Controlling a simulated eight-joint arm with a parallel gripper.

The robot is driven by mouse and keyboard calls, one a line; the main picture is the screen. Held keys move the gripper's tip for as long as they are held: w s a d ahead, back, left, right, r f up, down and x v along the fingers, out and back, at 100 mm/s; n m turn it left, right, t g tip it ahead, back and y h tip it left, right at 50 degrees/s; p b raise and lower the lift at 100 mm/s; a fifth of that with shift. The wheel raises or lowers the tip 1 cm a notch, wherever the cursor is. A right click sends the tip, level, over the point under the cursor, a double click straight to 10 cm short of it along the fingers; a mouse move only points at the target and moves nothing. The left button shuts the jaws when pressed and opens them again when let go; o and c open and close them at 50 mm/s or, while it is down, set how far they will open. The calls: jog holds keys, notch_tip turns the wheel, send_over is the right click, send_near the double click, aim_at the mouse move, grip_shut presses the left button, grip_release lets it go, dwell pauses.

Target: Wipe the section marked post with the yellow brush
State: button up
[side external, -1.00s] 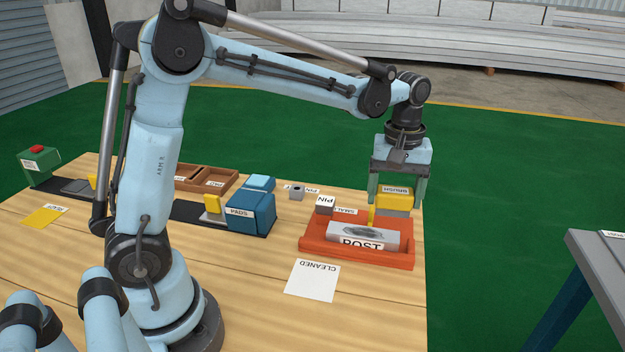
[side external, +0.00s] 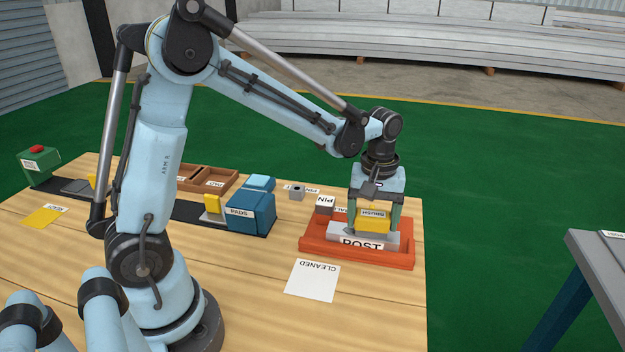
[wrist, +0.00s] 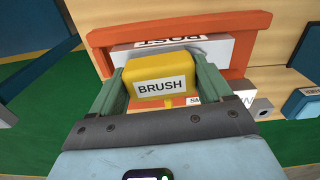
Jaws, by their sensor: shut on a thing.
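The yellow brush (side external: 373,220), labelled BRUSH, is held between the two green fingers of my gripper (side external: 374,217). In the side view the brush is at the top of the grey section marked POST (side external: 348,240), hiding most of its upper face; I cannot tell whether it touches. The post section lies in an orange tray (side external: 400,257). In the wrist view the brush (wrist: 163,75) fills the space between my fingers (wrist: 163,88). Part of the post (wrist: 215,48) shows beyond it. Whether the dark smudge remains under the brush is hidden.
A white CLEANED sheet (side external: 312,281) lies in front of the tray. A blue PADS box (side external: 250,212) stands to the left. Bare wooden table (side external: 380,310) lies in front.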

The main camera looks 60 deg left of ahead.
jog(key=shift+s+a, duration=2.2)
jog(key=shift+a, duration=0.05)
jog(key=shift+w+d, duration=3.5)
jog(key=shift+d, duration=0.1)
notch_tip(320, 180, up, 8)
jog(key=shift+r, duration=0.15)
jog(key=shift+s+a, duration=0.1)
